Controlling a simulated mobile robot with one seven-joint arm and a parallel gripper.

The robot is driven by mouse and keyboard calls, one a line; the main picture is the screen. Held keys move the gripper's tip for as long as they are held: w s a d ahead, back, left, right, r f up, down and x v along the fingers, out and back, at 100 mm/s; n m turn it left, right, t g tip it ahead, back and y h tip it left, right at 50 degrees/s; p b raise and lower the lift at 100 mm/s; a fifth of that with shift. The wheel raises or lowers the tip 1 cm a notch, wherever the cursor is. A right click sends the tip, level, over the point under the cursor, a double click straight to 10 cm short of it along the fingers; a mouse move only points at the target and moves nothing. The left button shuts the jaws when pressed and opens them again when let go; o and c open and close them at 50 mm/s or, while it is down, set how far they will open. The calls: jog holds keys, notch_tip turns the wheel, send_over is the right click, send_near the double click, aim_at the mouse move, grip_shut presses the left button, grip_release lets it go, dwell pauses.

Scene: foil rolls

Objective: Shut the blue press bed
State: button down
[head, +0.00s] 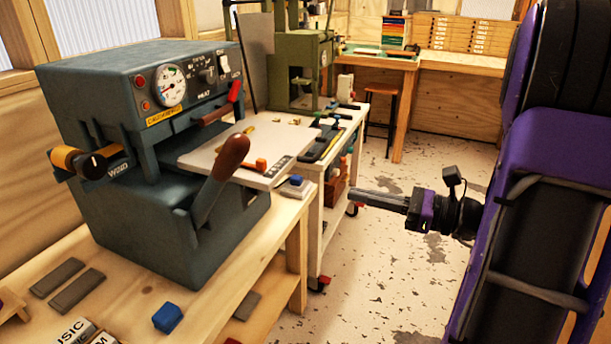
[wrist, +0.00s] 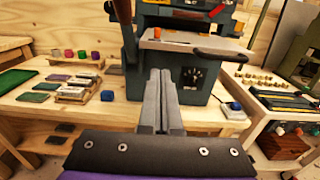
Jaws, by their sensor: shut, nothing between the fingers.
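The blue press (head: 150,230) stands on a wooden bench at the left in the head view. Its pale flat bed (head: 222,163) sticks out at the front, with an orange knob (head: 261,165) on top. A brown-handled lever (head: 231,158) rises in front of the bed. In the wrist view the press (wrist: 197,82) is straight ahead, with the bed (wrist: 185,44) out towards me. My gripper (head: 354,196) is shut and empty, apart from the press, over the floor to its right. Its closed fingers (wrist: 160,74) point at the press in the wrist view.
The wooden bench (head: 130,286) holds a small blue block (head: 167,318) and grey bars (head: 76,289). A white cart (head: 337,172) with tools stands behind the press, by a green machine (head: 298,65). The speckled floor (head: 365,265) between the bench and my arm is clear.

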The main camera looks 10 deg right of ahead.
aim_at(280, 176)
jog(key=b+x, duration=0.1)
jog(key=x, duration=1.3)
